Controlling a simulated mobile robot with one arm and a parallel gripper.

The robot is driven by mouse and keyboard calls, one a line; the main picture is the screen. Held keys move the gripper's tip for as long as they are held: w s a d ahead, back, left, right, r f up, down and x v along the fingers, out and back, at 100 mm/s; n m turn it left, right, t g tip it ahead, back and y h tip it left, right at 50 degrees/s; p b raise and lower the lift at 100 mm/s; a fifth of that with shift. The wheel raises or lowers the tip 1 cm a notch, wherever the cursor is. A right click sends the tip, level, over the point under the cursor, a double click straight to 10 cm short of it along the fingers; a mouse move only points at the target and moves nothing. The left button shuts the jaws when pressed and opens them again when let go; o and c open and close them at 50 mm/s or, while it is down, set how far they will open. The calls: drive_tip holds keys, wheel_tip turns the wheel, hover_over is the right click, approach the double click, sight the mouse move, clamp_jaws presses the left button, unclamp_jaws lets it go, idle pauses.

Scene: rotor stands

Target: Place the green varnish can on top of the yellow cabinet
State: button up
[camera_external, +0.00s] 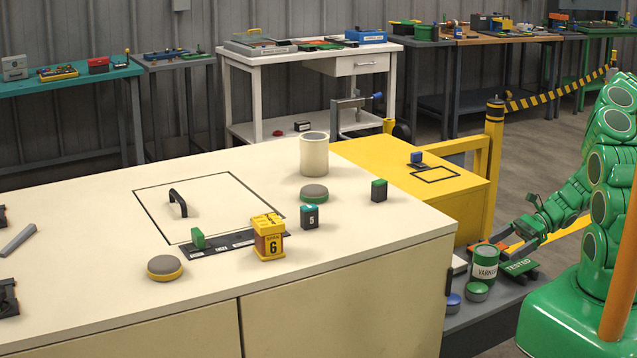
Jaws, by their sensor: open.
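The green varnish can (485,264), with a white label band, stands upright on the low grey platform right of the cream cabinet. My gripper (499,238) is open and empty, just above and to the right of the can. Its fingers are small and dark here, and I cannot tell whether they touch the can. The yellow cabinet (460,197) stands behind the cream cabinet, up and left of the can.
A yellow post (493,140) and rail stand behind the yellow cabinet. The cream cabinet top (100,225) holds a white cylinder (314,156) and several small items.

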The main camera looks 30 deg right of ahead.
drive_tip(key=v, duration=0.4)
drive_tip(key=shift+d+r, duration=0.1)
drive_tip(key=shift+r, duration=0.1)
drive_tip(key=s+a+r+n+g+h, duration=0.25)
drive_tip(key=a+r+n, duration=0.4)
drive_tip(key=r, duration=0.35)
drive_tip(key=s+a+r+n+g+h, duration=0.2)
drive_tip(key=a+r+n+g, duration=0.2)
drive_tip(key=a+r+n, duration=0.5)
drive_tip(key=s+r+n+t+h, duration=0.1)
drive_tip(key=s+r+h, duration=0.3)
drive_tip(key=s, duration=0.5)
drive_tip(key=s+r+n+t+h, duration=0.1)
drive_tip(key=s+r+n+h, duration=0.2)
drive_tip(key=s+r, duration=0.6)
drive_tip(key=shift+s+d+n+h, duration=0.3)
drive_tip(key=shift+s+n+h, duration=0.1)
drive_tip(key=shift+h, duration=0.55)
